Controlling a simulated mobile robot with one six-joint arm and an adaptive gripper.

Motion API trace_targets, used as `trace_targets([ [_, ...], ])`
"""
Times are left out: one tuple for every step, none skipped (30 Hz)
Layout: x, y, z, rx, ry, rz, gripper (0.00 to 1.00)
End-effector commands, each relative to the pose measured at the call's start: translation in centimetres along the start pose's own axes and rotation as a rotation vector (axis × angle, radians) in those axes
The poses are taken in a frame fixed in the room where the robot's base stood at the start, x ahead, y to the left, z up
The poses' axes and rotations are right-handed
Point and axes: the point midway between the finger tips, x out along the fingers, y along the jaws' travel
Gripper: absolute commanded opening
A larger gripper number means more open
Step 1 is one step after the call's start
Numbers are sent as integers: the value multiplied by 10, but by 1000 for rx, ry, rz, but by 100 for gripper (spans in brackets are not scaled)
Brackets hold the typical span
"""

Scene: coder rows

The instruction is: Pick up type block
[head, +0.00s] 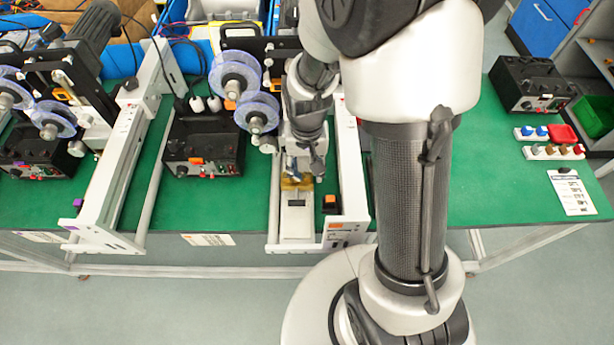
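My gripper (303,174) points down over the front of the coder machine in the middle of the table. Directly under its tip is a small yellowish, brass-coloured part (298,185), which may be the type block. This part sits at the back end of a pale, long holder (296,215) on the machine. My gripper overlaps the part in the head view, so I cannot tell whether the fingers touch it. The fingers are small and partly dark here, and their opening does not show clearly.
The machine's white side frame (350,170) stands close right of my gripper, with blue-rimmed reels (257,112) at left. A black control box (203,145) stands further left. At right are another black box (530,84), small knobs (553,152) and a paper card (571,192) on green table.

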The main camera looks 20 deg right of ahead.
Motion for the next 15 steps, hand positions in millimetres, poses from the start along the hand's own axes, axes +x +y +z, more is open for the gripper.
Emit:
trace_targets([
  [2, 2, 3, -1, -9, 4, 26],
  [2, 2, 3, -1, -9, 4, 24],
  [2, 2, 3, -1, -9, 4, 22],
  [2, 2, 3, -1, -9, 4, 20],
  [2, 2, 3, -1, -8, 4, 18],
  [2, 2, 3, -1, -8, 4, 15],
  [2, 2, 2, -1, -7, 3, 13],
  [2, 2, 2, -1, -7, 3, 11],
  [2, 2, 2, -1, -7, 3, 8],
  [2, 2, 2, 0, -6, 3, 6],
  [2, 1, 2, 0, -6, 3, 4],
  [1, 1, 2, 0, -6, 3, 2],
  [1, 1, 2, 0, -5, 2, 0],
  [1, 1, 2, 0, -5, 2, 0],
  [1, 1, 1, 0, -4, 2, 0],
])
